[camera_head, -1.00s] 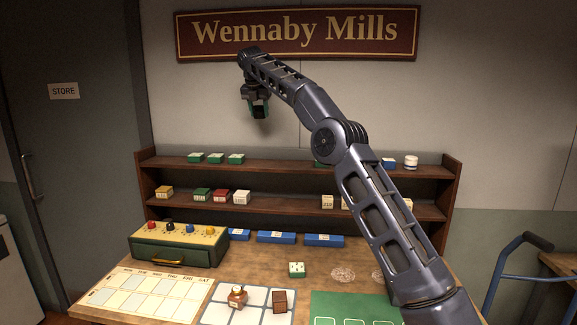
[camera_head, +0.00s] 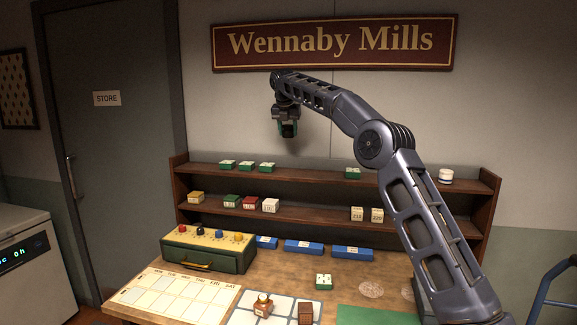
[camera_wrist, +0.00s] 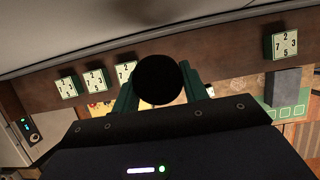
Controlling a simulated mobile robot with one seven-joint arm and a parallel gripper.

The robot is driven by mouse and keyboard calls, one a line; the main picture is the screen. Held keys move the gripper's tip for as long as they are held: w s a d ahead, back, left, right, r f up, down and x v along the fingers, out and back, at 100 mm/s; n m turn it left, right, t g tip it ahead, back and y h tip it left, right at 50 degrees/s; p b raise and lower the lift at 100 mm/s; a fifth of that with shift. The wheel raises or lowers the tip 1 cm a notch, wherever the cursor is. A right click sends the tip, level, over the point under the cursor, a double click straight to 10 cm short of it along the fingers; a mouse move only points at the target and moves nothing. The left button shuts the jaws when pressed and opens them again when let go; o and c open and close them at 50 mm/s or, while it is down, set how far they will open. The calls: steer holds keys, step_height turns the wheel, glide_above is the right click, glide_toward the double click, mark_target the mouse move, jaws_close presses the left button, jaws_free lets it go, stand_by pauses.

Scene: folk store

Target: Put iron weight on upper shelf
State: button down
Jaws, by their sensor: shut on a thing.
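My gripper (camera_head: 288,128) hangs in front of the wall above the upper shelf (camera_head: 312,174), with a clear gap below it. In the wrist view my gripper (camera_wrist: 160,90) is shut on a black round thing, the iron weight (camera_wrist: 160,78), held between green fingers. In the head view the iron weight (camera_head: 289,130) is a small dark shape, hard to tell from the fingers. The upper shelf (camera_wrist: 228,67) runs beneath it as a brown strip in the wrist view.
Three green-and-white boxes (camera_head: 247,166) stand left on the upper shelf. Another green box (camera_head: 352,173) and a white round tub (camera_head: 446,175) stand farther right. Free shelf room lies between the green boxes. The Wennaby Mills sign (camera_head: 335,42) hangs above.

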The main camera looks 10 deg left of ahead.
step_height(320, 180, down, 15)
steer(key=shift+r, duration=0.2)
stand_by(0.5)
steer(key=shift+f, duration=0.1)
steer(key=c, duration=0.7)
jaws_free()
steer(key=shift+f, duration=0.1)
steer(key=shift+c, duration=0.2)
